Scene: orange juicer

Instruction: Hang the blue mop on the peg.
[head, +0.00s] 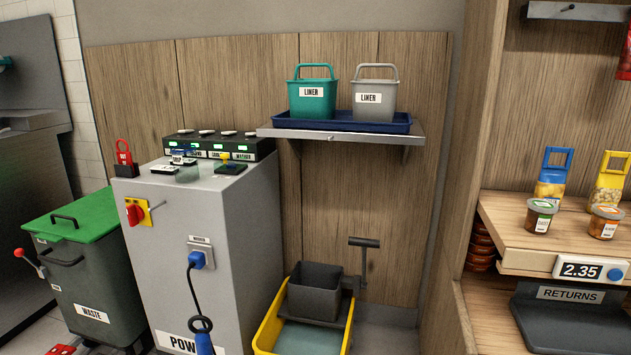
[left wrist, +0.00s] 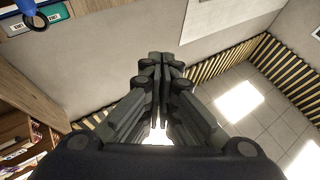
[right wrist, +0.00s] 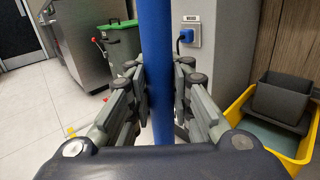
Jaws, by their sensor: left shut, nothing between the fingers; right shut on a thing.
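The blue mop shows as an upright blue pole (right wrist: 156,70) in the right wrist view. My right gripper (right wrist: 160,88) is shut around this pole. In the head view a short blue pole end (head: 205,344) with a black loop (head: 200,325) on top shows low in front of the grey cabinet. The mop's lower end is out of view. My left gripper (left wrist: 161,58) is shut and empty, with open room beyond it. A blue piece with a black loop (left wrist: 36,20) shows at that view's upper left. I cannot make out the peg. Neither gripper shows in the head view.
The grey power cabinet (head: 225,225) with a blue plug (head: 198,259) stands at centre left. A yellow mop bucket (head: 268,332) is on its right, below a wall shelf (head: 345,134). A green-lidded waste bin (head: 85,270) is at left. A wooden counter (head: 500,225) is at right.

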